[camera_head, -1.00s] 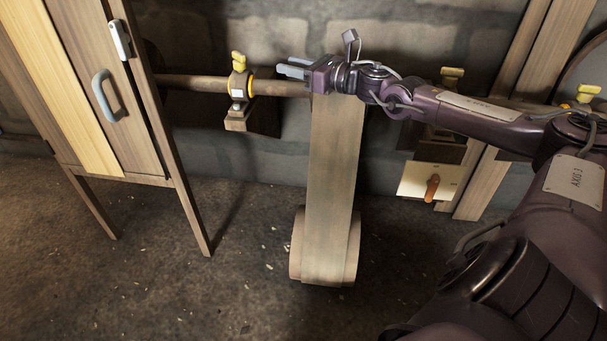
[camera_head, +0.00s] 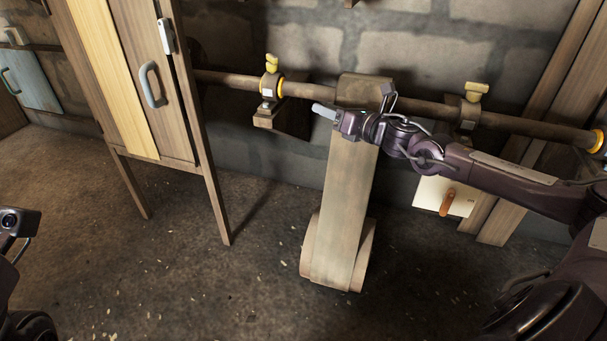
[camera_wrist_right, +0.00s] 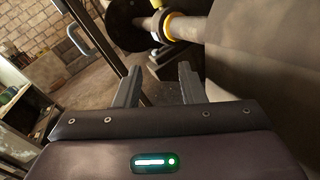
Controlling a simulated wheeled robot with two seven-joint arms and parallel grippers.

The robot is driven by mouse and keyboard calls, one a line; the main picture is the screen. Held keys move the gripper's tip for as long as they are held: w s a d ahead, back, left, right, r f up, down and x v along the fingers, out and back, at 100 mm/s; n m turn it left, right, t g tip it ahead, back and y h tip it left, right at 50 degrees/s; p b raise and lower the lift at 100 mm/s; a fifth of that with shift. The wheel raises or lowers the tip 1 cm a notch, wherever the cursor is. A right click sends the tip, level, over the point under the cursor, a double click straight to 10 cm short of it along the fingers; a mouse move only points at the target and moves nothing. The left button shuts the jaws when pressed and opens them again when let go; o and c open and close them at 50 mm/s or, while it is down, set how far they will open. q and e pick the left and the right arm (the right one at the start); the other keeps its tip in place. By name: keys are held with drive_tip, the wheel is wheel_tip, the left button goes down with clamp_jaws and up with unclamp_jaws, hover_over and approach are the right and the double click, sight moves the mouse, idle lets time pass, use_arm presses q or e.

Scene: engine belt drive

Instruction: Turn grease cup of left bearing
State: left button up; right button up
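The left bearing (camera_head: 268,88) sits on a wall bracket around the wooden shaft, with a yellow ring on its side. Its yellow grease cup (camera_head: 271,63) stands upright on top. My right gripper (camera_head: 323,111) is to the right of this bearing and a little below the shaft, in front of the belt, touching nothing that I can see. The right wrist view shows its two fingers (camera_wrist_right: 160,82) spread apart with nothing between them. Ahead of them, the yellow ring (camera_wrist_right: 166,26) shows near the top of that view. My left gripper is not visible; only part of my left arm shows at the left edge.
A wide belt (camera_head: 345,205) hangs from the shaft (camera_head: 420,104) to a lower drum. A wooden cabinet (camera_head: 135,75) stands left. The floor between is clear.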

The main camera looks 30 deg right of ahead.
drive_tip(key=s+a+f+m+g+h, duration=0.1)
drive_tip(key=s+a+f+m+h, duration=0.2)
drive_tip(key=a+f+m, duration=0.6)
drive_tip(key=shift+s+a+f+m+g, duration=0.4)
drive_tip(key=shift+f+m, duration=0.6)
drive_tip(key=shift+f, duration=0.9)
